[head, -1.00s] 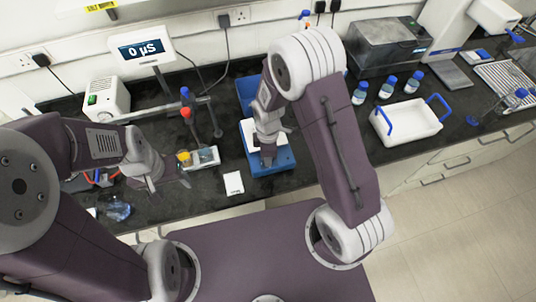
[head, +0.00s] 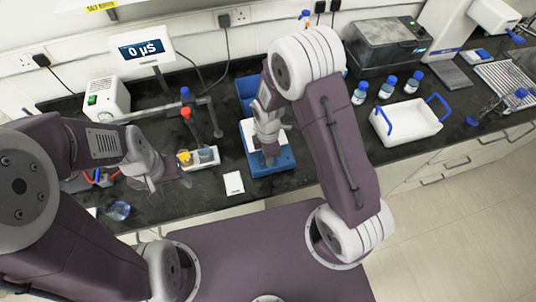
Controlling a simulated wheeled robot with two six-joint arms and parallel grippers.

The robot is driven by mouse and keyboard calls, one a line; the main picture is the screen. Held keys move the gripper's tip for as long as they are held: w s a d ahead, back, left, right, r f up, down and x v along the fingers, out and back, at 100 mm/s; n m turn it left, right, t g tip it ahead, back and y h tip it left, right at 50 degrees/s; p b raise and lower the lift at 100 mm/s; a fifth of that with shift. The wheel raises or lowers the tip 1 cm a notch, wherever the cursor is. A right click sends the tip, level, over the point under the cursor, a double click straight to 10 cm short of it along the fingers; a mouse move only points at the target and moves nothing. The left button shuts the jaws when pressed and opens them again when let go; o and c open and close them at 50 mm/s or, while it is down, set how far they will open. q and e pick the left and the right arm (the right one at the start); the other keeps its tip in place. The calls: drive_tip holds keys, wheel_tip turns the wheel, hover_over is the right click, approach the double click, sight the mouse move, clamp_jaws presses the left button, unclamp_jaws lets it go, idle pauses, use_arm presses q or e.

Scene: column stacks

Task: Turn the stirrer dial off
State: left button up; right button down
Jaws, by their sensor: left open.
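A blue device with a white top plate, which looks like the stirrer (head: 286,160), stands on the dark bench in the middle of the head view. My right gripper (head: 270,160) points down at its front part, close to or touching it. The gripper covers part of the front, and I cannot make out the dial. I cannot tell how far its fingers are apart. My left gripper (head: 171,190) is open and apart from the stirrer, over the bench to the left.
A small white card (head: 233,183) lies left of the stirrer. Small cups (head: 207,155) stand on a pale tray beside a stand with red and blue tops (head: 186,112). A white tray with blue handles (head: 406,122) and several blue-capped bottles (head: 387,87) are to the right.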

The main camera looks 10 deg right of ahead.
idle(0.8)
drive_tip(key=c, duration=1.4)
unclamp_jaws()
drive_tip(key=shift+o, duration=0.2)
wheel_tip(320, 180, up, 9)
drive_tip(key=shift+r+b, duration=0.1)
drive_tip(key=shift+b, duration=0.5)
